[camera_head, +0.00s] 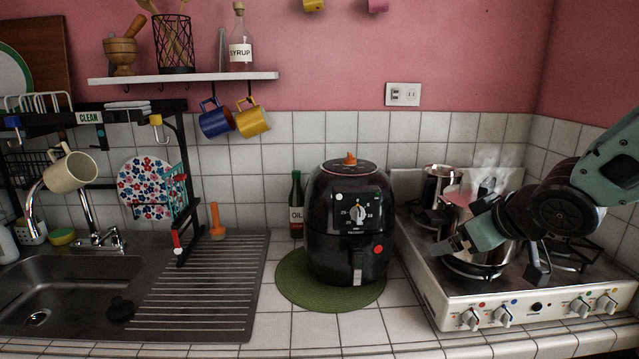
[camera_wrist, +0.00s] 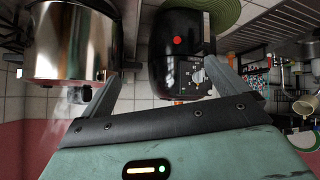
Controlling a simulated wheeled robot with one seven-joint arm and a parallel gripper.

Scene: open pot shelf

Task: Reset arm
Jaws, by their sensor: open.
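My gripper (camera_head: 489,262) is at the right in the head view, over the front of the white stove. Its two fingers are spread with nothing between them. In the wrist view my gripper (camera_wrist: 168,48) is open too, its fingers reaching up the picture. A shiny metal pot (camera_head: 487,258) stands on the stove beside and behind the gripper, partly hidden by it. The pot also shows at the upper left of the wrist view (camera_wrist: 70,42). I cannot tell whether a finger touches the pot.
A black air fryer (camera_head: 345,250) stands on a green mat (camera_head: 290,287) left of the stove. Steam rises above the stove (camera_head: 440,303), where another pot (camera_head: 433,186) stands behind. An oil bottle (camera_head: 296,210), sink (camera_head: 60,290) and dish rack lie left. Front counter tiles are clear.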

